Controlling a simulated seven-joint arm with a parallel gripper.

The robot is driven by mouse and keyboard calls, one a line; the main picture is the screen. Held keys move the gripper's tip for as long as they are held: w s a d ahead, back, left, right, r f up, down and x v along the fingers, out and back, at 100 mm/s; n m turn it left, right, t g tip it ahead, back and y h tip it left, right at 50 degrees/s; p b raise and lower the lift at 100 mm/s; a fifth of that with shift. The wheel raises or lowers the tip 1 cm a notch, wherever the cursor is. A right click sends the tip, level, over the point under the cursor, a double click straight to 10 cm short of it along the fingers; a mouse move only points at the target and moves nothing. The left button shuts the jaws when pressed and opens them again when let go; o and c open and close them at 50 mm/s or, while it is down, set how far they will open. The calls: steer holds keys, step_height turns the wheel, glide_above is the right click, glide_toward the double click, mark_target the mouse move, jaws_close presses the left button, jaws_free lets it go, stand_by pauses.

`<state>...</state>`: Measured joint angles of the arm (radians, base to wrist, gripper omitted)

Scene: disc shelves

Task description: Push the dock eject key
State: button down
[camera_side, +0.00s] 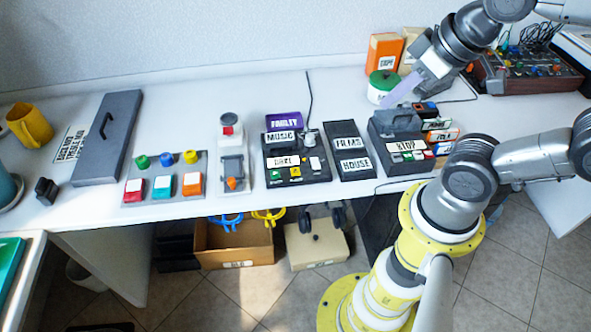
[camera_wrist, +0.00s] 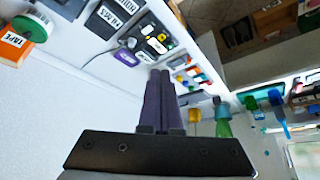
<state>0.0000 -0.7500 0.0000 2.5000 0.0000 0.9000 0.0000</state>
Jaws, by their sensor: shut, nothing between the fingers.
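A dark grey unit (camera_side: 381,126) with a raised grey block on top stands at the right of the bench. In the wrist view the shut fingers (camera_wrist: 160,73) point toward the black label panels; the grey unit is only partly seen or cut off there, and no key is being touched.
Panels labelled "MUSIC" (camera_side: 281,136) and "FILMS" (camera_side: 347,142) stand left of the unit. A green-lidded tub (camera_side: 382,87) and orange box (camera_side: 383,54) stand behind it. Small labelled boxes (camera_side: 439,124) sit close on its right.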

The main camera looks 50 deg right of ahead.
steer(key=w+r+n+t, duration=0.3)
steer(key=w+t, duration=0.1)
steer(key=w, duration=0.3)
steer(key=n, duration=0.5)
glide_above(300, 172)
step_height(300, 172, down, 23)
steer(key=shift+f, duration=4.35)
